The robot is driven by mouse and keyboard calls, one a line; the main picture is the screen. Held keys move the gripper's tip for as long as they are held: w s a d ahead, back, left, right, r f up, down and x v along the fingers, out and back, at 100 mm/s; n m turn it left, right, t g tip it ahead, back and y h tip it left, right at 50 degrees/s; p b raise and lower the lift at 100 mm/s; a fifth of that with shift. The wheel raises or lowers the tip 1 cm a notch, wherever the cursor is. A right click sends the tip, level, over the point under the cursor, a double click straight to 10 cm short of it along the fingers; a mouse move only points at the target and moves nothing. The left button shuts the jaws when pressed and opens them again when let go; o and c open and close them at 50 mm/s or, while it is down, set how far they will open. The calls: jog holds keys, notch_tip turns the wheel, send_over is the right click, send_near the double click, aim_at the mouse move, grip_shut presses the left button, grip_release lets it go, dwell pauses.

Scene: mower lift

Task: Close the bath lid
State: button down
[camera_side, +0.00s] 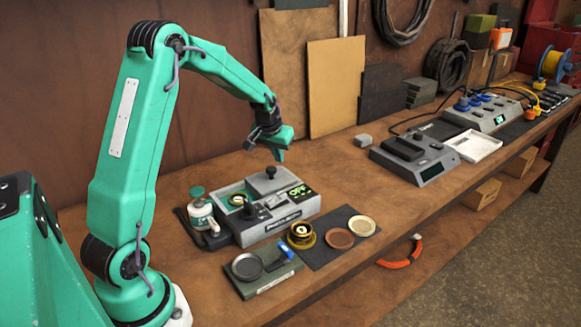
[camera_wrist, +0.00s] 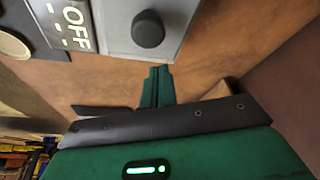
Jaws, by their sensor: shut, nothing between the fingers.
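The grey bath unit (camera_side: 262,228) stands on the bench in front of my arm, its display reading OFF. Its grey lid with a round black knob (camera_side: 270,171) lies over the back right part of the unit. The opening on the left (camera_side: 237,198) is uncovered and shows a greenish inside with a brass-coloured part. My gripper (camera_side: 279,156) is shut and empty, pointing down just above and behind the knob. In the wrist view the shut fingertips (camera_wrist: 157,84) are apart from the knob (camera_wrist: 148,29), over bare wood beside the unit.
A green-and-white jar (camera_side: 201,212) stands left of the unit. A brass cup (camera_side: 301,235), round discs on a dark mat (camera_side: 330,248) and a scale-like tray (camera_side: 262,272) are in front. More devices stand to the right. Boards lean on the back wall.

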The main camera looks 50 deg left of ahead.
jog(key=shift+s+d+f, duration=0.1)
jog(key=shift+s+d, duration=0.15)
jog(key=shift+s, duration=0.2)
jog(key=shift+s+d+f, duration=0.1)
jog(key=shift+s+d, duration=0.15)
jog(key=shift+s, duration=0.2)
jog(key=shift+s, duration=0.15)
jog(key=s, duration=1.1)
jog(key=shift+s, duration=0.15)
